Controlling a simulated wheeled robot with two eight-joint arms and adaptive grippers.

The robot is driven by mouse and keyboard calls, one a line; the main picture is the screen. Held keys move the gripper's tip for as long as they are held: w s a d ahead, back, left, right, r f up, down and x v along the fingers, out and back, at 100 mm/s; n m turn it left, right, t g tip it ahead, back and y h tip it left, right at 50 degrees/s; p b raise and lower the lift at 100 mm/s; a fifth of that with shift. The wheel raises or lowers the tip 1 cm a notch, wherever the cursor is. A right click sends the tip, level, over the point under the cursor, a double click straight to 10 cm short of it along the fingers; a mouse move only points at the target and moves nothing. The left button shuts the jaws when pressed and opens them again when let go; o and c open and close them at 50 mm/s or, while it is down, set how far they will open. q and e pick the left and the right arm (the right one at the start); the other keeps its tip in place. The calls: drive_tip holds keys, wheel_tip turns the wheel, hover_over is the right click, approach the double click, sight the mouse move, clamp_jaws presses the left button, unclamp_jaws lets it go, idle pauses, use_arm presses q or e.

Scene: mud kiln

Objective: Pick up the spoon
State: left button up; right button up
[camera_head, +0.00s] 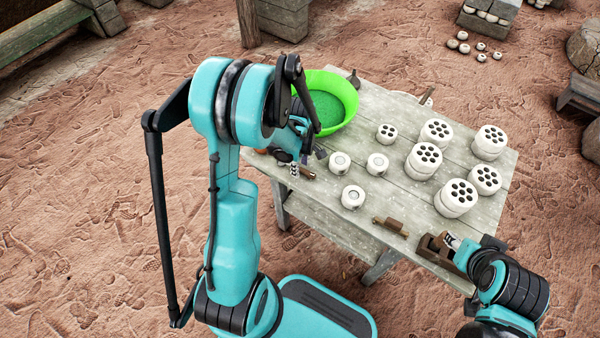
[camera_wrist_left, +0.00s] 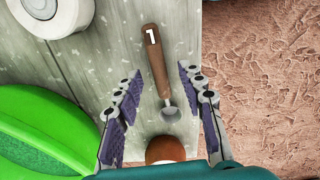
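The spoon (camera_wrist_left: 157,68) lies on the wooden table in the left wrist view, with a brown handle marked "1" and a small metal bowl toward my palm. My left gripper (camera_wrist_left: 160,76) is open, one finger on each side of the spoon, with gaps on both sides. In the head view my left gripper (camera_head: 307,162) is at the table's near left edge, and part of the brown handle (camera_head: 308,173) shows beside it. My right gripper (camera_head: 452,242) is low at the table's front right corner by a brown wooden block; its finger state is unclear.
A green basin (camera_head: 335,100) stands just beyond my left gripper on the table (camera_head: 385,100). White round pieces (camera_head: 353,196) and taller white holed pieces (camera_head: 424,160) stand to the right. A brown tool (camera_head: 390,226) lies at the front edge. A brown rounded object (camera_wrist_left: 165,149) is near my left palm.

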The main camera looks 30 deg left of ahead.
use_arm(q)
drive_tip(key=shift+f, duration=0.35)
drive_tip(key=shift+r, duration=0.1)
clamp_jaws()
